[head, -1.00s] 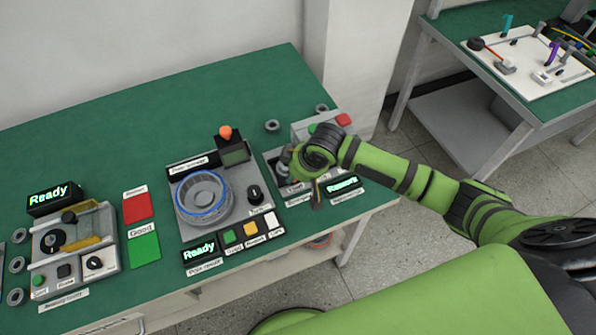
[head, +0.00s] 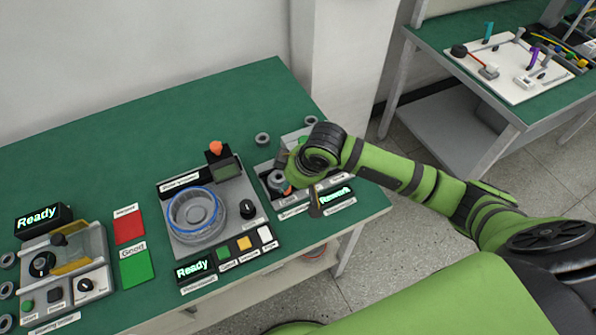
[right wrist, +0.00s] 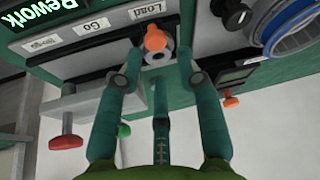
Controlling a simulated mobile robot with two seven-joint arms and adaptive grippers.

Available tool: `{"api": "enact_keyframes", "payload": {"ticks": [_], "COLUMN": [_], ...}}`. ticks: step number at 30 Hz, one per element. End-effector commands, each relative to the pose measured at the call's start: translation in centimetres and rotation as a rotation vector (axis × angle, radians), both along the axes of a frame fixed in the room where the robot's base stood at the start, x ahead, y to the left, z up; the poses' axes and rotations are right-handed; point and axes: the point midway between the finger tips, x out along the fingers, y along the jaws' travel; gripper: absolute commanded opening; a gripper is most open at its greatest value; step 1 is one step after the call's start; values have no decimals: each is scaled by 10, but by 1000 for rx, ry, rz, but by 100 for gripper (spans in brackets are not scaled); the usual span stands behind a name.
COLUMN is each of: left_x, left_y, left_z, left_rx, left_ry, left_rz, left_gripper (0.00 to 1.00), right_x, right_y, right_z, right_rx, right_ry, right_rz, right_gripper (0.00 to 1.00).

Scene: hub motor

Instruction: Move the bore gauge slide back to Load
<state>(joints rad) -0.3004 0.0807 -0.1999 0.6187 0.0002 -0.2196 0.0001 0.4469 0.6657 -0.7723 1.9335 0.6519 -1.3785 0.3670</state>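The bore gauge (head: 266,172) is the grey unit at the right end of the green bench, partly hidden by my right arm. Its slide shows an orange knob (head: 287,190) beside a grey round part (head: 277,181). In the right wrist view the orange knob (right wrist: 155,38) stands in line with the Load label (right wrist: 150,12); the Go label (right wrist: 95,27) is further left. My right gripper (right wrist: 159,58) is open, its two teal fingers on either side of the knob with visible gaps. In the head view its fingertips are mostly hidden. My left gripper is not in view.
A Rework display (head: 335,194) sits at the gauge's near right. A fixture with a blue-rimmed ring (head: 195,210) stands left.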

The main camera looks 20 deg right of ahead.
Motion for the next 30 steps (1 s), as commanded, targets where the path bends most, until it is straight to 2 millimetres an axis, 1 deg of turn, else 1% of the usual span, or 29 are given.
{"api": "enact_keyframes", "payload": {"ticks": [1,6,9,12,16,30], "left_x": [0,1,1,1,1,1], "left_y": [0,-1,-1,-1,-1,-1], "left_z": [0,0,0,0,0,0], "left_rx": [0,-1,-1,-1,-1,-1], "left_ry": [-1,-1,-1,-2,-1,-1], "left_rz": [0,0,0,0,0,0], "left_gripper": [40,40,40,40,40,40], "right_x": [-3,-15,-19,-22,-24,-24], "right_y": [-3,-8,-10,-12,-13,-12], "right_z": [11,41,53,61,64,63], "right_rx": [-1,0,1,1,0,1], "right_ry": [-4,-2,-2,-2,0,1], "right_rz": [0,1,0,0,-1,-1], "right_gripper": [36,36,36,36,36,36]}}
